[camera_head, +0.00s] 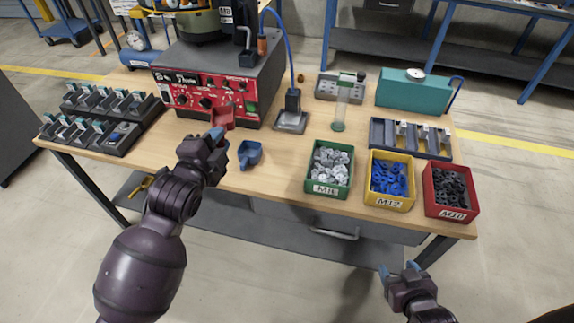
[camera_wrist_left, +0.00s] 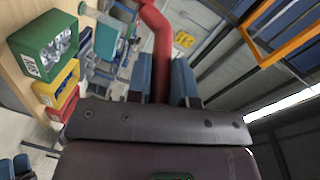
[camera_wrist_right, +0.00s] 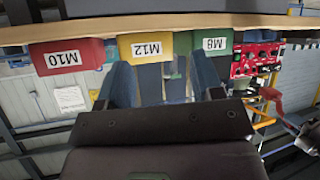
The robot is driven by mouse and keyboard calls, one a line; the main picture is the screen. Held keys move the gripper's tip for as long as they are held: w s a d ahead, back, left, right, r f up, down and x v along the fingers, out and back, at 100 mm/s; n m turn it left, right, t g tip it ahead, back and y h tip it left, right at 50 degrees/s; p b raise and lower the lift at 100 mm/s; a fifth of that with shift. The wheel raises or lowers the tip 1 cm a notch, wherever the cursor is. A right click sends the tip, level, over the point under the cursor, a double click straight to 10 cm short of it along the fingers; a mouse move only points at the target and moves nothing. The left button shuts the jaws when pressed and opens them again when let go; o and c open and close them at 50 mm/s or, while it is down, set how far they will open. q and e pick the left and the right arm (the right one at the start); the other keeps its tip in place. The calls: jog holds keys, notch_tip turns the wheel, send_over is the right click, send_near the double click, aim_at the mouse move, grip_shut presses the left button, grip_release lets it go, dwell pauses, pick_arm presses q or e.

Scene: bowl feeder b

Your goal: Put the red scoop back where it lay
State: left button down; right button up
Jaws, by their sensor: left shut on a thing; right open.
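My left gripper (camera_head: 217,135) is shut on the red scoop (camera_head: 223,116) near the front of the red-faced machine. In the left wrist view the scoop's red handle (camera_wrist_left: 161,60) stands up between the fingers. In the right wrist view the red scoop (camera_wrist_right: 271,98) shows at the right, held by my left arm. A blue scoop (camera_head: 250,153) lies on the workbench (camera_head: 280,178) just right of my left gripper. My right gripper (camera_head: 400,268) is open and empty, in front of the bench edge and below its top.
Green (camera_head: 328,188), yellow (camera_head: 389,198) and red (camera_head: 448,206) bins of parts stand along the front right edge. The machine (camera_head: 213,93) and a dark post on a base (camera_head: 291,121) stand behind. Bench top between the blue scoop and the green bin is clear.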

pick_arm(q)
jog(key=w+d+f+m+g+h+b, duration=0.2)
jog(key=w+d+m+g+h+b, duration=0.25)
jog(key=d, duration=0.65)
jog(key=shift+t+h, duration=0.55)
jog(key=shift+h, duration=0.2)
jog(key=f+b, duration=0.1)
jog(key=f, duration=0.5)
jog(key=w+f+b, duration=0.1)
jog(key=f+b, duration=0.1)
jog(key=f, duration=0.5)
jog(key=f+b, duration=0.1)
jog(key=f, duration=0.5)
jog(key=shift+w+f+b, duration=0.15)
jog(key=shift+f+b, duration=0.15)
jog(key=shift+f, duration=0.2)
jog(key=shift+r, duration=0.1)
pick_arm(e)
notch_tip(320, 180, down, 9)
jog(key=shift+a+g, duration=0.25)
jog(key=shift+g, duration=0.05)
jog(key=shift+s+f, duration=0.15)
jog(key=shift+f, duration=0.05)
